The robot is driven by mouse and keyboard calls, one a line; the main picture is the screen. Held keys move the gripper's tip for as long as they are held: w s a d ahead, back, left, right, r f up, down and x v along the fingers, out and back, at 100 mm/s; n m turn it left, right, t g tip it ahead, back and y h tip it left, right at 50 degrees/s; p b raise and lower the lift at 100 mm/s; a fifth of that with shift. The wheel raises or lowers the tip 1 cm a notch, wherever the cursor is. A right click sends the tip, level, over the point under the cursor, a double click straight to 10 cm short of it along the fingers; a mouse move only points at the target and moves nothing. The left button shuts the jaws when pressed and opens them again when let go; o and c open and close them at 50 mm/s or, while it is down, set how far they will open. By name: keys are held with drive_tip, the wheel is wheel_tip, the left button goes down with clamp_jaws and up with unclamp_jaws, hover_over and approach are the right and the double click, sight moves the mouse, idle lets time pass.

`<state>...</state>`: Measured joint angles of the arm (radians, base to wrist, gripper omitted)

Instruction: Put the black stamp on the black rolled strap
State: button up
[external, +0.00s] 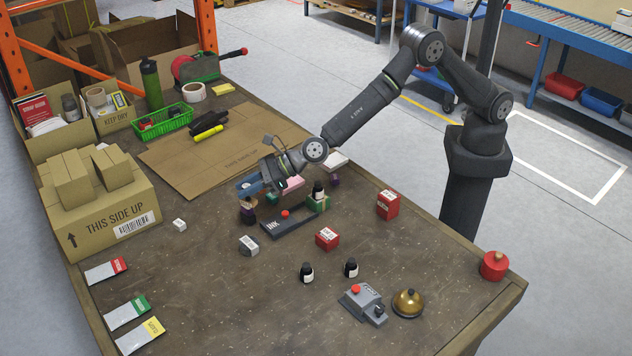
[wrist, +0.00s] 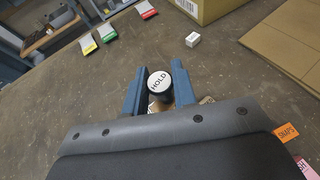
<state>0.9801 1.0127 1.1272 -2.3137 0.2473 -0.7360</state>
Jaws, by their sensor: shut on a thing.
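The black stamp (wrist: 158,84), with a round white top reading HOLD, stands between the two blue fingers of my gripper (wrist: 156,92) in the wrist view. My gripper is shut on it; its lower part is mostly hidden. In the external view my gripper (external: 250,187) is low over the table beside other stamps, and I cannot clearly pick out the held stamp there. A black bundle that looks like the black rolled strap (external: 208,119) lies on the flat cardboard, behind and left of my gripper and apart from it.
A yellow marker (external: 207,133) lies against the bundle, and a green basket (external: 162,123) stands to its left. A dark INK pad (external: 288,223) and several stamps crowd the area near my gripper. A large carton (external: 95,205) stands left. The cardboard (external: 190,170) has bare room.

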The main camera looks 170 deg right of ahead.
drive_tip(key=shift+w+a+f, duration=0.1)
drive_tip(key=shift+w+f, duration=1)
drive_tip(key=shift+f, duration=0.2)
drive_tip(key=shift+w+a+f, duration=0.15)
drive_tip(key=shift+w+f, duration=0.95)
drive_tip(key=shift+f, duration=0.25)
drive_tip(key=shift+w+a+f, duration=0.1)
drive_tip(key=shift+w+f, duration=1)
drive_tip(key=shift+f, duration=0.2)
drive_tip(key=shift+f, duration=0.1)
drive_tip(key=o, duration=1)
drive_tip(key=shift+a+r, duration=0.15)
drive_tip(key=shift+r, duration=0.05)
drive_tip(key=v, duration=1.1)
drive_tip(key=shift+s+a, duration=0.2)
drive_tip(key=shift+a, duration=0.05)
